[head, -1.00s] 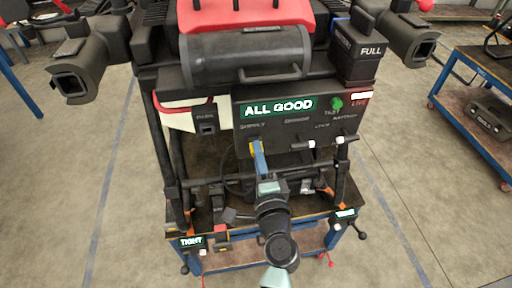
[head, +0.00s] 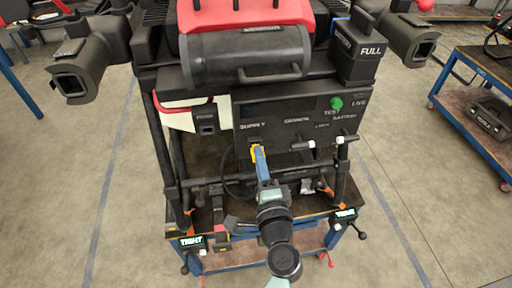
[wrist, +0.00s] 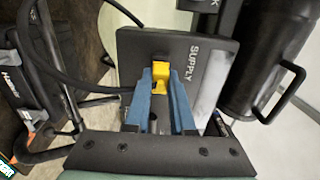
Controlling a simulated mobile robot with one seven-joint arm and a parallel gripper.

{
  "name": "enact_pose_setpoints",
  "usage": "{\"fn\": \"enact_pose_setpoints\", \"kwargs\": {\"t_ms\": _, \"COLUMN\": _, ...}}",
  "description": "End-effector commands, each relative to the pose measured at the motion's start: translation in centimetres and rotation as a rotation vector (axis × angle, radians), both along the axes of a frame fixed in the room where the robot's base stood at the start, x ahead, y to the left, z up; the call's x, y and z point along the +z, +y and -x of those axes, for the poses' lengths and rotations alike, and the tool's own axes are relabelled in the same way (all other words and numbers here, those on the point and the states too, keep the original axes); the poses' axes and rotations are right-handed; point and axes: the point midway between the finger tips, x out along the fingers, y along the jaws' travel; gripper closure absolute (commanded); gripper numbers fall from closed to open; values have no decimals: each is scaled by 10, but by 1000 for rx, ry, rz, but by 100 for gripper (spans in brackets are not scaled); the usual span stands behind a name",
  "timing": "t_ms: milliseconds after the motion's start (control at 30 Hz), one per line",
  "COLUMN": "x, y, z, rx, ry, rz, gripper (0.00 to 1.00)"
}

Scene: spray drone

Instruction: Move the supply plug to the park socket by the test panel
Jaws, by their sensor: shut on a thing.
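The supply plug (wrist: 160,73) is yellow and sits between the blue fingers of my gripper (wrist: 161,84), which is shut on it. In the head view, my gripper (head: 258,152) reaches up to the test panel (head: 272,133) just under its SUPPLY label. The plug is at or very near the supply socket; I cannot tell whether it is still partly in, and the socket itself is hidden. The park socket (head: 206,124) is a small dark block on the white plate left of the panel, and nothing shows in it. The panel's display strip is dark.
A black cable (wrist: 82,84) runs left from the plug. A green test button (head: 336,103) and white-tipped switches (head: 311,144) are on the panel's right. A black tank (head: 245,56) overhangs above. The drone's dark leg tubes (head: 165,150) stand left of the park socket.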

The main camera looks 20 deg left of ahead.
Motion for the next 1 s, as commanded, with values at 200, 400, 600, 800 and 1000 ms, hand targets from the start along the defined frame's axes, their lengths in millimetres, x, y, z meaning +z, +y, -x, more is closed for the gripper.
{"fn": "enact_pose_setpoints", "kwargs": {"t_ms": 200, "x": 0, "y": -6, "z": 8, "rx": -1, "ry": 0, "rz": 0, "gripper": 100}}
{"fn": "enact_pose_setpoints", "kwargs": {"t_ms": 400, "x": 0, "y": -10, "z": 14, "rx": -1, "ry": 0, "rz": 0, "gripper": 100}}
{"fn": "enact_pose_setpoints", "kwargs": {"t_ms": 600, "x": 0, "y": -15, "z": 21, "rx": -1, "ry": -1, "rz": -1, "gripper": 100}}
{"fn": "enact_pose_setpoints", "kwargs": {"t_ms": 800, "x": 0, "y": -19, "z": 28, "rx": 0, "ry": 0, "rz": 0, "gripper": 100}}
{"fn": "enact_pose_setpoints", "kwargs": {"t_ms": 1000, "x": 0, "y": -23, "z": 34, "rx": 0, "ry": 0, "rz": 0, "gripper": 100}}
